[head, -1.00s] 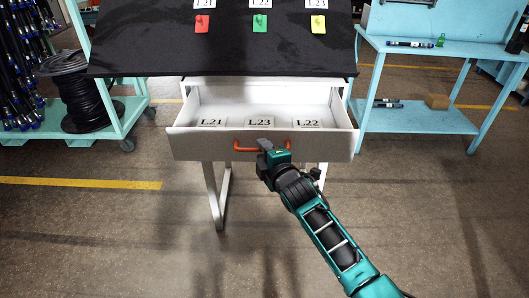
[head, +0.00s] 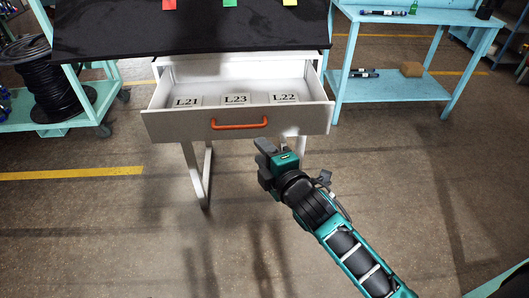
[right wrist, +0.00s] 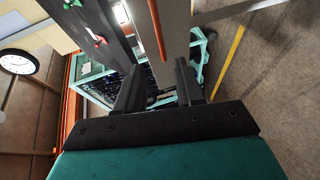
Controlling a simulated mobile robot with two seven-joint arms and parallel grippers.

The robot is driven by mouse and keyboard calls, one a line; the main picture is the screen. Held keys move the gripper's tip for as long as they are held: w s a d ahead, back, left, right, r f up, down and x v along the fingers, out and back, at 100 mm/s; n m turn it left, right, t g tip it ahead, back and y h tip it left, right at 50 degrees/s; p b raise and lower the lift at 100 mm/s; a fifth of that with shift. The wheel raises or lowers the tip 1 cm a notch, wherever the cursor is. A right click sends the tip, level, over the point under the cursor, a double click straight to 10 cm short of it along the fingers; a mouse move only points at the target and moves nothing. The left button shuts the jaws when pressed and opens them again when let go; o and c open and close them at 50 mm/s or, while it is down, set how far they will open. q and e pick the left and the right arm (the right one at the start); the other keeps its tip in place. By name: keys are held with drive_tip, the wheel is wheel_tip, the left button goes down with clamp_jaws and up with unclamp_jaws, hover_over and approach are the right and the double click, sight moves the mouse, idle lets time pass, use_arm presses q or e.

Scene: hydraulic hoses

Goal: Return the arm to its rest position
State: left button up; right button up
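My right gripper (head: 265,158) is in front of the open drawer, below and right of its orange handle (head: 240,123), apart from it. In the right wrist view its two black fingers (right wrist: 158,82) stand apart with nothing between them, and the orange handle (right wrist: 157,30) shows beyond the tips. The right arm reaches in from the lower right of the head view. The white drawer (head: 165,123) is pulled out, with labels L21, L23 and L22 inside. My left gripper is not in view.
The black table top (head: 190,35) is above the drawer. A turquoise cart (head: 85,115) with a black hose reel (head: 45,85) stands at the left. A turquoise workbench (head: 395,88) stands at the right. The floor in front of the drawer is clear.

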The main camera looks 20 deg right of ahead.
drive_tip(key=shift+s, duration=0.1)
idle(0.4)
drive_tip(key=s+f+m+g, duration=0.5)
drive_tip(key=s+f+m, duration=1)
drive_tip(key=s, duration=0.3)
drive_tip(key=shift+d+m, duration=0.4)
drive_tip(key=shift+m, duration=0.1)
drive_tip(key=shift+f, duration=0.1)
idle(3.8)
